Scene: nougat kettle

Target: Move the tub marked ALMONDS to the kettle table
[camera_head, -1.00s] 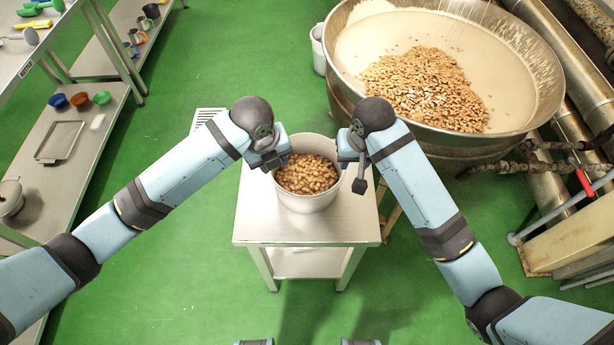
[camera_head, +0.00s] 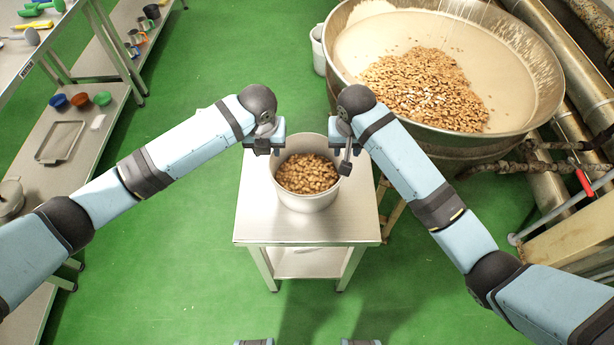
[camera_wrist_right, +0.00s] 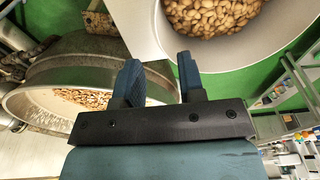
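A pale round tub (camera_head: 306,202) full of brown nuts stands upright on a small steel table (camera_head: 262,228); no marking on it is readable. My left gripper (camera_head: 264,149) is at the tub's far left side. Its fingers are too unclear to tell open from shut. My right gripper (camera_head: 345,160) is at the tub's far right side. In the right wrist view its two fingers (camera_wrist_right: 158,72) are apart with nothing held between them. The tub (camera_wrist_right: 222,58) shows there just beyond the fingers, with one fingertip overlapping its wall in the picture.
A large round kettle (camera_head: 455,138) holding cream mass and nuts stands at the right behind the table. Pipes (camera_head: 545,185) run beyond it. Steel shelving (camera_head: 95,160) with bowls lines the left. Green floor (camera_head: 150,250) is clear around the table.

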